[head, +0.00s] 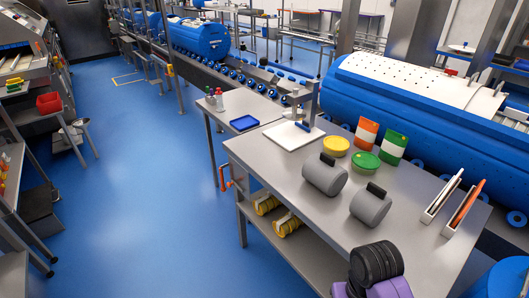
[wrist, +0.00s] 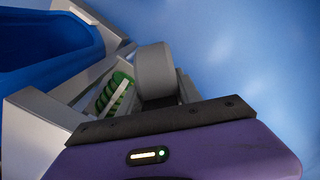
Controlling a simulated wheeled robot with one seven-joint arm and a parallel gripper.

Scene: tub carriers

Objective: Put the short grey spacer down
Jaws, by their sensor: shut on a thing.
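My gripper (wrist: 165,103) shows in the wrist view as a dark end beyond the purple wrist housing. It is shut on the short grey spacer (wrist: 154,66), a plain grey cylinder standing out past the dark jaws. The jaws' contact on it is mostly hidden by the black bar of the wrist. In the head view the held spacer and the jaws do not show; only my purple and black arm parts are at the bottom edge. Two other grey cylinders with black tabs, one left (head: 325,174) and one right (head: 371,207), lie on the steel table (head: 285,165).
In the wrist view, a blue bin (wrist: 45,45) and a green ribbed piece (wrist: 113,92) lie left of the spacer; blue floor is right.

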